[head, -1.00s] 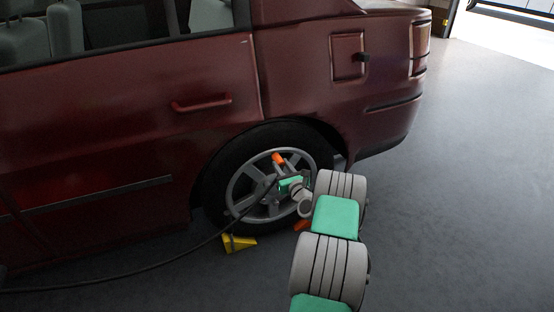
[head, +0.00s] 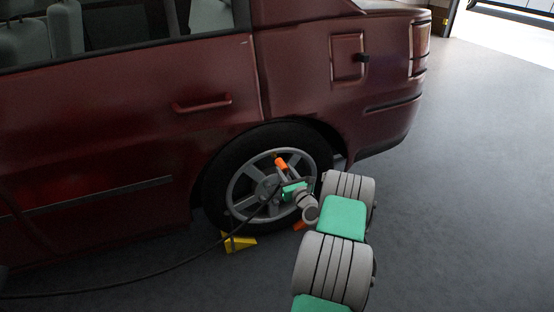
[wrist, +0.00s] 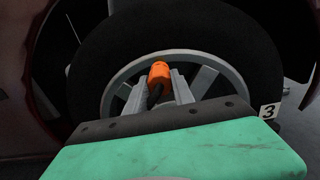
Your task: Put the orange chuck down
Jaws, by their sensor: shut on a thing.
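The orange chuck (head: 281,162) is at the end of a black hose (head: 150,264), in front of the car's rear wheel (head: 232,200). My gripper (head: 282,174) is shut on it. In the wrist view the chuck (wrist: 159,72) sticks out between the two grey fingers of my gripper (wrist: 164,88), with the wheel rim behind it. The gap between the chuck and the wheel is hard to judge. The hose drops from the chuck and runs to the lower left along the floor.
The dark red car (head: 120,120) fills the left and middle. A yellow wedge (head: 239,243) lies on the floor by the tyre. The floor at right is clear.

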